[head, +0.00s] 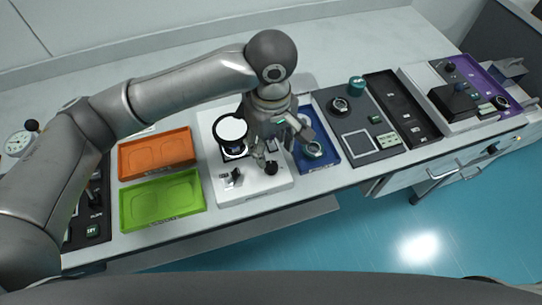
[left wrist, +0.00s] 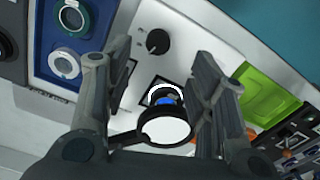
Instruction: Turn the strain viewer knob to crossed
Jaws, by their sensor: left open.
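The strain viewer is a white unit (head: 225,190) in the middle of the bench, with a round white disc (head: 230,130) in a black rim above it. Its black knob (head: 271,168) is at the front right corner. In the left wrist view the knob (left wrist: 158,42) is ahead between the fingers, with a small light mark on its edge; its setting is not readable. The disc also shows in the left wrist view (left wrist: 166,131), nearer my palm. My left gripper (head: 275,150) is open and empty, just behind and above the knob, apart from it. My right gripper is out of view.
A blue tray (head: 330,157) with round parts lies right of the viewer. Orange (head: 157,152) and green (head: 163,199) trays lie to its left. A dark panel (head: 362,125) with a knob stands further right. The bench's front edge is close to the viewer.

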